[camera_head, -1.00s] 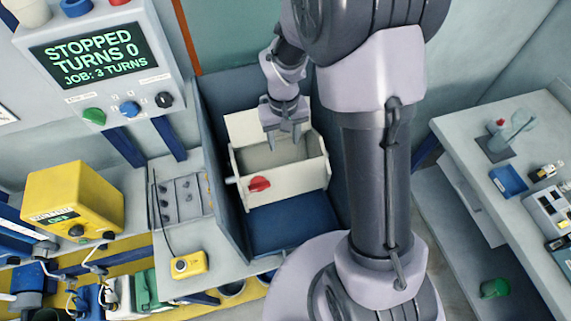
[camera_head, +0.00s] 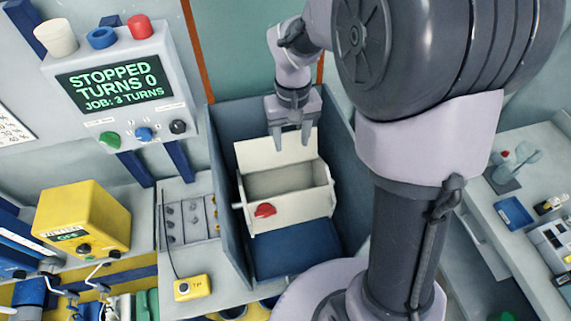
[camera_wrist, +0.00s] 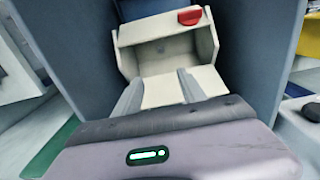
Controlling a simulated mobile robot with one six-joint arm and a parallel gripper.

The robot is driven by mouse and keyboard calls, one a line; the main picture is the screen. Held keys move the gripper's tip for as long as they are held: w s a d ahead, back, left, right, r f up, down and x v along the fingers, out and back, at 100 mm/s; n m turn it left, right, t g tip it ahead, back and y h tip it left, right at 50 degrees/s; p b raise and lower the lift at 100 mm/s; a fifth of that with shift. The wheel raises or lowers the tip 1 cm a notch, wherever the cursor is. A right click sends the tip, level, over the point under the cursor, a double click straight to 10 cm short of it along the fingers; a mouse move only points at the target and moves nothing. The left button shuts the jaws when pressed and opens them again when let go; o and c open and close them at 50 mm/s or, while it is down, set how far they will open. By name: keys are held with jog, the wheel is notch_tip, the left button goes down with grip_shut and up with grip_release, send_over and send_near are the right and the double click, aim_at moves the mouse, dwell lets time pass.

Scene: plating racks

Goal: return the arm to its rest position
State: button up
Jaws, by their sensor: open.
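My gripper (camera_head: 291,137) hangs from my arm above the back of a cream open box (camera_head: 287,214) in the head view. Its two fingers are apart with nothing between them. The box has a red knob (camera_head: 265,210) on its front and its lid (camera_head: 262,150) stands open at the back. In the wrist view my gripper's fingers (camera_wrist: 160,90) point towards the box (camera_wrist: 165,50), and the red knob (camera_wrist: 189,16) shows at the top. The inside of the box looks empty.
The box stands in a blue-grey bay with side walls (camera_head: 228,190). A control panel (camera_head: 115,85) reads "STOPPED TURNS 0, JOB: 3 TURNS". A yellow device (camera_head: 82,222) and a small yellow pendant (camera_head: 193,288) are at left. A grey bench (camera_head: 500,230) with a blue tray (camera_head: 514,213) is at right.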

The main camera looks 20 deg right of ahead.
jog(key=s+a+f+m+t+y+b, duration=0.1)
jog(key=s+a+f+m+t+b, duration=0.1)
jog(key=s+b, duration=0.7)
jog(key=s+a+f+m+t+y+b, duration=0.1)
jog(key=s+a+f+m+t+b, duration=0.1)
jog(key=s+f+b, duration=0.3)
jog(key=s+t+b, duration=0.1)
jog(key=s+b, duration=0.3)
jog(key=b, duration=0.2)
jog(key=shift+s+f+t, duration=0.3)
jog(key=shift+f+t, duration=0.05)
jog(key=shift+t, duration=0.05)
